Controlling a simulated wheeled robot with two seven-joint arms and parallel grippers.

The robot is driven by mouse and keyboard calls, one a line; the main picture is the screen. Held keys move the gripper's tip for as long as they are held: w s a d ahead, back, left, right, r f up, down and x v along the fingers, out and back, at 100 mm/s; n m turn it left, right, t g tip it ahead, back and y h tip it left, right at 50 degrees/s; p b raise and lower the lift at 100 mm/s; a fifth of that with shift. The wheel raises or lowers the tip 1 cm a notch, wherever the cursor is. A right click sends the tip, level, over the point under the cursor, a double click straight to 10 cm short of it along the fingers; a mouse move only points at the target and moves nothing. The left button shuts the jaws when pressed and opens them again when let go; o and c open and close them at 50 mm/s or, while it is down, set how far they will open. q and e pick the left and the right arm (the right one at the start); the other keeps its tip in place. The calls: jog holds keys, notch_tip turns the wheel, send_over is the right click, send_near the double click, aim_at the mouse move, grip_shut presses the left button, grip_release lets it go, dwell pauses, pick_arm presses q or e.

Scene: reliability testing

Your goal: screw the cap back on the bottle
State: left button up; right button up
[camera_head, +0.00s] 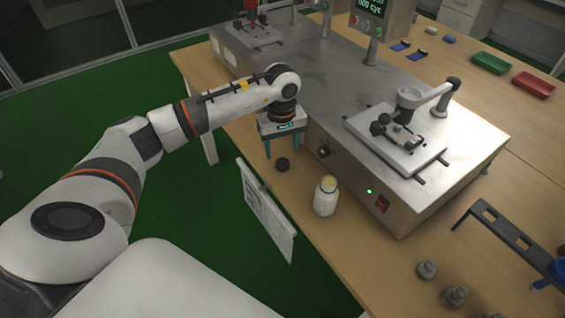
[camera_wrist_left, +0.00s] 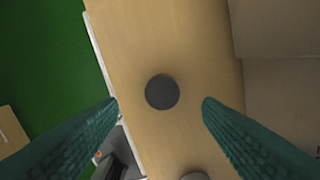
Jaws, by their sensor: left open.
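A white bottle (camera_head: 326,196) stands upright on the wooden table, without a cap; its opening looks yellowish. The round black cap (camera_head: 282,165) lies on the table to the left of the bottle, near the table edge. My left gripper (camera_head: 282,150) is above the table close to the cap, pointing down. In the left wrist view the cap (camera_wrist_left: 162,92) sits between the two open green fingers, below them and untouched. Part of a round pale shape, likely the bottle (camera_wrist_left: 195,176), shows at that view's bottom edge. My right gripper is not in view.
A large metal test machine (camera_head: 400,190) stands right behind the bottle and cap. A white panel (camera_head: 266,212) hangs at the table's left edge. Several grey metal weights (camera_head: 427,270) and a dark slotted rack (camera_head: 505,232) are at the lower right. Green (camera_head: 491,63) and red trays (camera_head: 533,85) lie far back.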

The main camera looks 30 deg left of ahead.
aim_at(283, 163)
pick_arm(q)
jog(key=shift+d+f+p, duration=0.1)
jog(key=shift+f+p, duration=0.35)
jog(key=shift+f, duration=2.15)
jog(key=shift+c, duration=0.4)
jog(key=c, duration=1)
notch_tip(283, 163, up, 10)
jog(key=shift+r+b, duration=0.1)
jog(key=shift+b, duration=0.3)
jog(key=shift+c, duration=0.2)
